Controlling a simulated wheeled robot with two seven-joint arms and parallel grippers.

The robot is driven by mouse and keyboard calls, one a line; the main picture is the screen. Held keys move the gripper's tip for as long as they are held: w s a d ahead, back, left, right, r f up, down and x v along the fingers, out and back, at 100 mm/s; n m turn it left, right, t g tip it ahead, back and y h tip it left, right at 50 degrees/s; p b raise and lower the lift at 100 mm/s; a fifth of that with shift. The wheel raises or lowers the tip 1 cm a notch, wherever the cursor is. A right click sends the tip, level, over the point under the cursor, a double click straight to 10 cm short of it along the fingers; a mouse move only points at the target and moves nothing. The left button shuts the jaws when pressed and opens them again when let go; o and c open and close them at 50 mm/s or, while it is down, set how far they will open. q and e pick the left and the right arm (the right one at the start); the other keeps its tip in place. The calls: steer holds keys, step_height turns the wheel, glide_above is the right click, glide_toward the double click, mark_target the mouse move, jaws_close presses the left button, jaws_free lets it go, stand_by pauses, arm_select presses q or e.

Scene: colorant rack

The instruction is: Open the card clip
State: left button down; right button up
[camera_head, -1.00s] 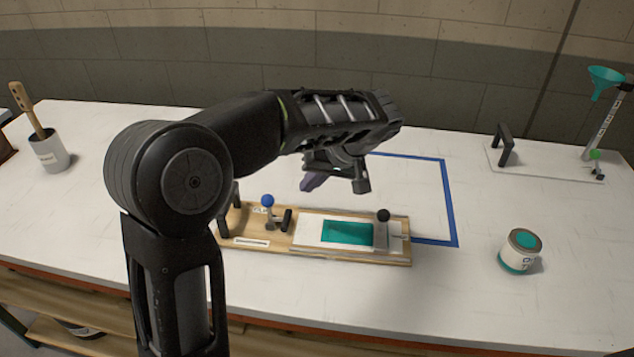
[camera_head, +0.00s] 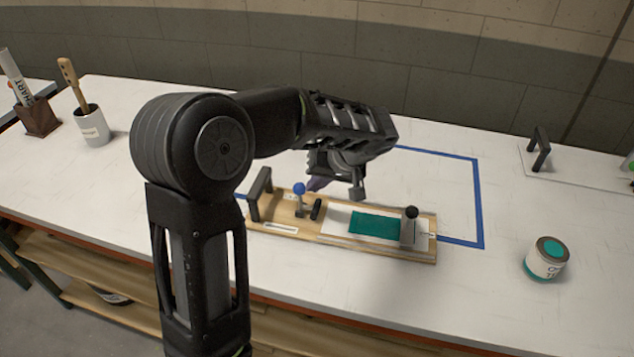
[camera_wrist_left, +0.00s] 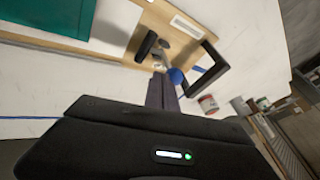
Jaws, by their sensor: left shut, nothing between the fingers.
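The card clip on the wooden board (camera_head: 283,228) shows as a lever with a blue ball knob (camera_head: 299,188), standing roughly upright, and a short black bar (camera_head: 316,209) beside it. The bar lies by the left end of the white card with a teal patch (camera_head: 374,225). My left gripper (camera_head: 317,184) is shut and empty, just right of the blue knob. In the left wrist view the shut fingertips (camera_wrist_left: 160,80) are close beside the blue knob (camera_wrist_left: 176,76); I cannot tell whether they touch. The black bar (camera_wrist_left: 146,46) is just beyond them. My right gripper is out of view.
A black handle (camera_head: 261,192) stands at the board's left end, and a black-knobbed metal block (camera_head: 409,228) at its right. A paint can (camera_head: 546,258) stands right. A cup with a wooden tool (camera_head: 92,126) is far left. Blue tape (camera_head: 478,205) marks the table behind the board.

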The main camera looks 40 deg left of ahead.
mark_target(297, 184)
arm_select(q)
steer(key=shift+a, duration=0.1)
steer(key=shift+s+a+r+t+h+b, duration=0.15)
steer(key=shift+s+a+t+h+b, duration=0.1)
steer(key=shift+a+h+b, duration=0.25)
steer(key=shift+s+a+r+t+h+b, duration=0.15)
steer(key=shift+s+a+h+b, duration=0.1)
steer(key=shift+a+h, duration=0.4)
steer(key=shift+s+a+n+t+h, duration=0.2)
steer(key=shift+a+h, duration=0.3)
steer(key=shift+h, duration=0.15)
steer(key=shift+s+a+n+t+h, duration=0.2)
steer(key=shift+a+h, duration=0.3)
steer(key=shift+h, duration=0.1)
steer(key=shift+s+a+b, duration=0.15)
steer(key=shift+a+b, duration=0.25)
steer(key=shift+a, duration=0.05)
steer(key=shift+f, duration=0.1)
steer(key=shift+w+d+f+b, duration=0.15)
steer(key=shift+d, duration=0.2)
steer(key=shift+w+d+f+b, duration=0.1)
steer(key=shift+d+b, duration=0.05)
steer(key=shift+d, duration=0.2)
